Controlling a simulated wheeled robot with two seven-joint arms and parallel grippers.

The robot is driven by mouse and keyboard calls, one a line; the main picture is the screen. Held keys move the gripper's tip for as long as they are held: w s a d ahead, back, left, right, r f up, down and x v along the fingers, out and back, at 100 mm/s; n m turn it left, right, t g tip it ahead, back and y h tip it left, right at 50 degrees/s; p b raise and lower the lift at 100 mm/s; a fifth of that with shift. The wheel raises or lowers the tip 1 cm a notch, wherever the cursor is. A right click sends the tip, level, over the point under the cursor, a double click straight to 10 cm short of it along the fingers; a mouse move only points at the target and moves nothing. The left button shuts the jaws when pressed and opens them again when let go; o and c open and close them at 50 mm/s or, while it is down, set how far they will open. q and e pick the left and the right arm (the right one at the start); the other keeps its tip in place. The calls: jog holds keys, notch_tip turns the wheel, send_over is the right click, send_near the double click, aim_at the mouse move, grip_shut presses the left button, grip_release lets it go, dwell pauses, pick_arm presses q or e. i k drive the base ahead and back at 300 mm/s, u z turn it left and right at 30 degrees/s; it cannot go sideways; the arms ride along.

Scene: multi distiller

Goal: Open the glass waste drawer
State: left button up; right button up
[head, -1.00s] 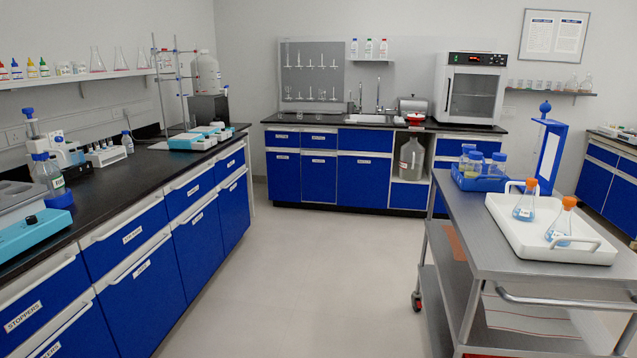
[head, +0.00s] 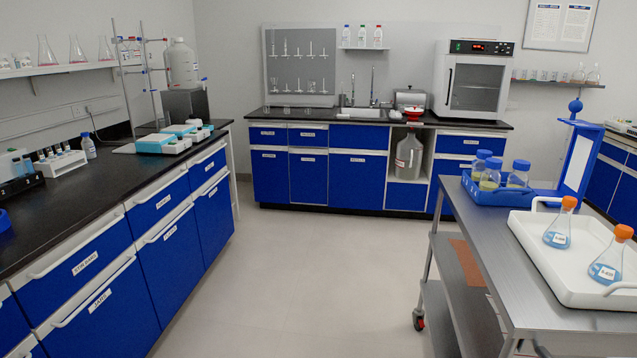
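Blue drawers and cupboards with small white labels line the back counter and the left bench. On the back counter, the upper row holds a drawer (head: 267,136) at the far left, another drawer (head: 307,138) beside it, and one drawer (head: 457,145) below the oven. All look shut. Their labels are too small to read, so I cannot tell which is the glass waste drawer. The left bench has a labelled upper drawer (head: 86,262) and others further along, also shut. Neither of my grippers is in view.
A steel cart (head: 470,240) stands on the right, carrying a white tray (head: 540,262) with two flasks and a blue bottle rack (head: 478,200). The left bench (head: 100,195) runs along the left side. Open floor (head: 310,270) lies between them, up to the back counter.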

aim_at(308, 166)
jog(key=z, duration=0.05)
jog(key=i, duration=2.4)
jog(key=u, duration=0.3)
jog(key=i, duration=2.45)
jog(key=u, duration=0.4)
jog(key=i, duration=1.25)
jog(key=u, duration=0.1)
